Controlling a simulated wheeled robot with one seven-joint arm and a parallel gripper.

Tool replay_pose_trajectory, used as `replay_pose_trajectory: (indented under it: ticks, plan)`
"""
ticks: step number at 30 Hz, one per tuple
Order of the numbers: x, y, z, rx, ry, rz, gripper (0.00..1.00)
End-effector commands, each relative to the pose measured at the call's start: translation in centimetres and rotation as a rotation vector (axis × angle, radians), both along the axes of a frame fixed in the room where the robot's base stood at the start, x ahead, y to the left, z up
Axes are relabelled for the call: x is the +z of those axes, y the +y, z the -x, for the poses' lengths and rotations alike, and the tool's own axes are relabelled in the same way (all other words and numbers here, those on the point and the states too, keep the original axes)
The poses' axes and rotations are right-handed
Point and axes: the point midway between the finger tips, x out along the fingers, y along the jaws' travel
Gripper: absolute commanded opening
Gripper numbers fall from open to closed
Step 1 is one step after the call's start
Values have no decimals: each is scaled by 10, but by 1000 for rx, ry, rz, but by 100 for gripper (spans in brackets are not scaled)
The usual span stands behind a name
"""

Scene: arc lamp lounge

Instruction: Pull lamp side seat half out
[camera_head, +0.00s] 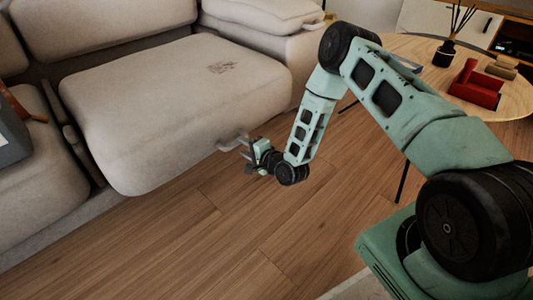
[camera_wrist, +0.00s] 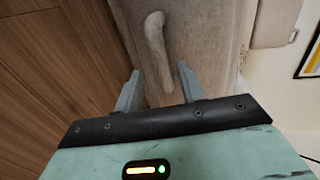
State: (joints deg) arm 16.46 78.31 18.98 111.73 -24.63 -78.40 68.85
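The lamp side seat (camera_head: 175,115) is a light beige sofa cushion section with a rounded front, in the middle of the head view. A pale bar handle (camera_head: 230,144) sticks out from its front face near the right end. My gripper (camera_head: 250,155) is at this handle, low in front of the seat. In the wrist view the handle (camera_wrist: 156,40) runs down between the two fingers of my gripper (camera_wrist: 157,86). The fingers are apart, with a visible gap on each side of the handle. How far the seat stands out is hard to tell.
Another sofa seat (camera_head: 40,165) is at the left, with a dark gap beside it. A round wooden table (camera_head: 420,48) at the upper right holds a red object (camera_head: 476,84) and a reed diffuser (camera_head: 444,54). The wooden floor (camera_head: 215,230) before the sofa is clear.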

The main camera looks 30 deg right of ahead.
Motion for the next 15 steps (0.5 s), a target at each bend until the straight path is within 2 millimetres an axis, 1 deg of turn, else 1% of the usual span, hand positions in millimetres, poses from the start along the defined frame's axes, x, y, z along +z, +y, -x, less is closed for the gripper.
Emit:
replay_pose_trajectory:
  ticks: [1, 9, 12, 15]
  plan:
    - [8, -5, 13, -2, 6, -1, 40]
    - [18, -23, 71, -2, 7, -1, 40]
    - [21, -29, 89, -2, 5, -2, 40]
    - [23, -33, 102, -1, 3, 0, 40]
